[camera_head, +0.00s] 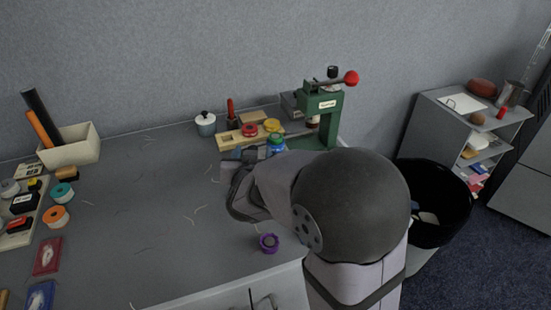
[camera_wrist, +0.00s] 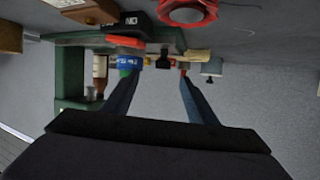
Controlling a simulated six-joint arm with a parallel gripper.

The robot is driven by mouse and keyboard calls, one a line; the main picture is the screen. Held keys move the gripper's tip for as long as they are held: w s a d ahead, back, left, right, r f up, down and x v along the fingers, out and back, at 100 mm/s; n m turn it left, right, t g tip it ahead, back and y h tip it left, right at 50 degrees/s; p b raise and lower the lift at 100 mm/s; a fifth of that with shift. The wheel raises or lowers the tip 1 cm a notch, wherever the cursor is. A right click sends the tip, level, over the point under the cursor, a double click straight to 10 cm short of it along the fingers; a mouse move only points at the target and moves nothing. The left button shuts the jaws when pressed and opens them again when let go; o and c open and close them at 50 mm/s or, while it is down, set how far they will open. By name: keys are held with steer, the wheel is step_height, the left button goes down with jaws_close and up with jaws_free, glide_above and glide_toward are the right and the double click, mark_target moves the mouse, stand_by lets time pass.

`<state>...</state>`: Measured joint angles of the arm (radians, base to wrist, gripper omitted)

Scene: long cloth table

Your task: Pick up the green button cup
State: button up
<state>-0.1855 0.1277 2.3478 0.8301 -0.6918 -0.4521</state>
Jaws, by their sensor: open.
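A small round piece with green and blue parts (camera_head: 276,144) stands at the foot of the green press in the head view; it looks like the green button cup. In the wrist view a blue piece with a green edge (camera_wrist: 127,64) shows beside the tip of the left finger, partly hidden by it. My gripper (camera_wrist: 158,78) is open, with nothing clearly between its fingers. In the head view my arm hides most of the gripper, whose fingers are left of the cup. I cannot tell whether a finger touches it.
A green press with a red knob (camera_head: 322,105) stands behind the cup. A wooden block (camera_head: 230,143) holds a red ring (camera_head: 249,130) and a yellow ring (camera_head: 271,125). A purple ring (camera_head: 268,243) lies near the front edge. The table's middle left is mostly clear.

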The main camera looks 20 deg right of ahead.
mark_target(275, 137)
steer(key=d+h, duration=0.1)
steer(key=d+m+h+b, duration=0.1)
steer(key=d+h+b, duration=0.1)
steer(key=shift+s+d+f+m+t+h, duration=0.1)
steer(key=shift+d+f+m+t+h, duration=0.2)
steer(key=shift+d+m, duration=0.1)
steer(key=shift+s+d+r+h+b, duration=0.15)
steer(key=shift+d+r+h+b, duration=0.05)
steer(key=shift+d+h+b, duration=0.25)
steer(key=shift+r+x, duration=0.2)
steer(key=shift+x, duration=3.45)
steer(key=shift+a, duration=0.1)
jaws_close()
